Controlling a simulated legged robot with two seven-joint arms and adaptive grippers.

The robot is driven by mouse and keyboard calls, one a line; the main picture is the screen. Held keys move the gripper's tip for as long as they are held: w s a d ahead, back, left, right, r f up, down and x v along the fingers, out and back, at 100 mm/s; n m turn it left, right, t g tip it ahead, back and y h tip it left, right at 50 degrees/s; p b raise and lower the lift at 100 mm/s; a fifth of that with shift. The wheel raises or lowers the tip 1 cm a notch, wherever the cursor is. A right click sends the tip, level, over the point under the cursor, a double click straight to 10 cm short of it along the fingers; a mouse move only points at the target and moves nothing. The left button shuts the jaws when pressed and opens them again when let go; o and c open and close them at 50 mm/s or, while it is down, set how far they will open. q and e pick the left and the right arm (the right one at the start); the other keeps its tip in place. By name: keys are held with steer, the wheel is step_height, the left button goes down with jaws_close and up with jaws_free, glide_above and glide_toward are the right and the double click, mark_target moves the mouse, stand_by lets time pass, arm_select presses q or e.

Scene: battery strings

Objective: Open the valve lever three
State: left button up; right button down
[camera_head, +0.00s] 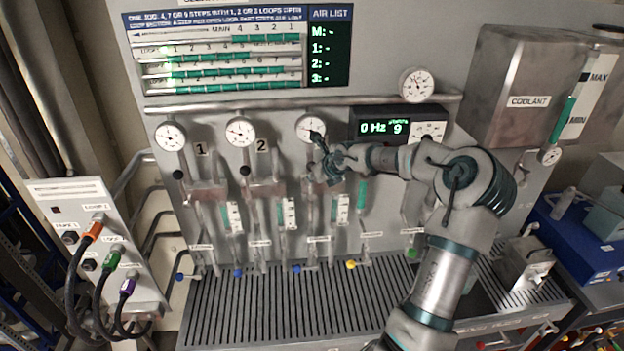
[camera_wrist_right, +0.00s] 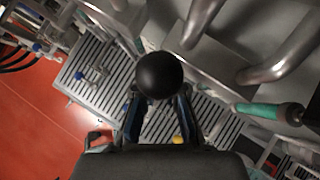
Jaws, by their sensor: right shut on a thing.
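The black ball knob of valve lever three (camera_wrist_right: 159,75) fills the middle of the right wrist view, between the fingers of my right gripper (camera_wrist_right: 160,108). The gripper is shut on it. In the head view my right gripper (camera_head: 322,158) is just below the third gauge (camera_head: 311,127) and hides most of this lever. The black knobs of lever one (camera_head: 178,174) and lever two (camera_head: 244,170) hang below their gauges, to the left. My left gripper is not in view.
A pipe (camera_head: 270,105) runs above the valves. A frequency display (camera_head: 385,127) is right of the third gauge. A slotted drain tray (camera_head: 270,310) lies below. A coolant tank (camera_head: 515,85) is at the right, and a cable box (camera_head: 90,215) at the left.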

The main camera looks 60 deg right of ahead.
steer(key=c, duration=1.2)
jaws_free()
steer(key=shift+f, duration=0.5)
steer(key=shift+w+r, duration=0.1)
steer(key=shift+d+r, duration=0.1)
steer(key=v, duration=1.1)
steer(key=shift+s+r, duration=0.25)
steer(key=shift+s, duration=0.05)
